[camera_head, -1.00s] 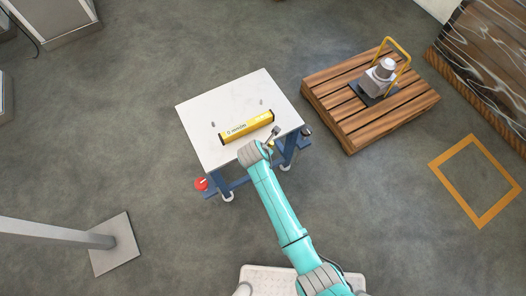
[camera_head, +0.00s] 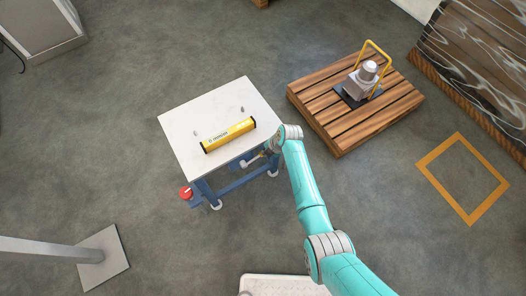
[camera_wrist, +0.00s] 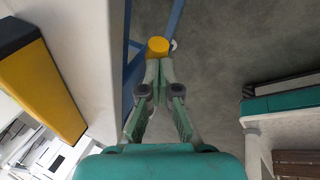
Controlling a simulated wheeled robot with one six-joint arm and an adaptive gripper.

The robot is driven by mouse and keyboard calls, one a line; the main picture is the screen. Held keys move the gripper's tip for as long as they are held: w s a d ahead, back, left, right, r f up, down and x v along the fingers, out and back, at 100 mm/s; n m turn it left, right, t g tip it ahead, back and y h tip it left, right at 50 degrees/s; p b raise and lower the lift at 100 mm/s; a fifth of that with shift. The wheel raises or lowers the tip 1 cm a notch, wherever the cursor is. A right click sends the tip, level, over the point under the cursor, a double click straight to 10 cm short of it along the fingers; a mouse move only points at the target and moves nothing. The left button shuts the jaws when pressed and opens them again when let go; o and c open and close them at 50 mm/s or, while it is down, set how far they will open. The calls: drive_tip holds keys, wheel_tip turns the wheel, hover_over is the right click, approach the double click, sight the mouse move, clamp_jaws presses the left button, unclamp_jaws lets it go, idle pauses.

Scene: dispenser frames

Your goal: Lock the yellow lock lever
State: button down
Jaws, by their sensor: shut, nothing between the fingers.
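A round yellow knob (camera_wrist: 158,47), which looks like the end of the lock lever, shows at the top of the wrist view beside a blue frame bar (camera_wrist: 132,75). My gripper (camera_wrist: 158,68) is shut and empty, its fingertips right at the knob's near edge; I cannot tell if they touch it. In the head view, my gripper (camera_head: 265,151) is low at the right front edge of the white-topped cart (camera_head: 190,108), by its blue legs. The rest of the lever is hidden.
A yellow bar-shaped unit with black ends (camera_head: 228,135) lies on the cart top. A red knob (camera_head: 186,193) sits at the cart's lower left. A wooden pallet (camera_head: 318,120) with a grey machine (camera_head: 362,81) stands to the right. Floor in front is clear.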

drive_tip(key=shift+w+d+f, duration=0.15)
drive_tip(key=shift+d+f, duration=0.05)
drive_tip(key=shift+f, duration=0.4)
drive_tip(key=shift+w+d+f, duration=0.15)
drive_tip(key=shift+d+f, duration=0.05)
drive_tip(key=shift+f, duration=0.35)
drive_tip(key=shift+r, duration=0.1)
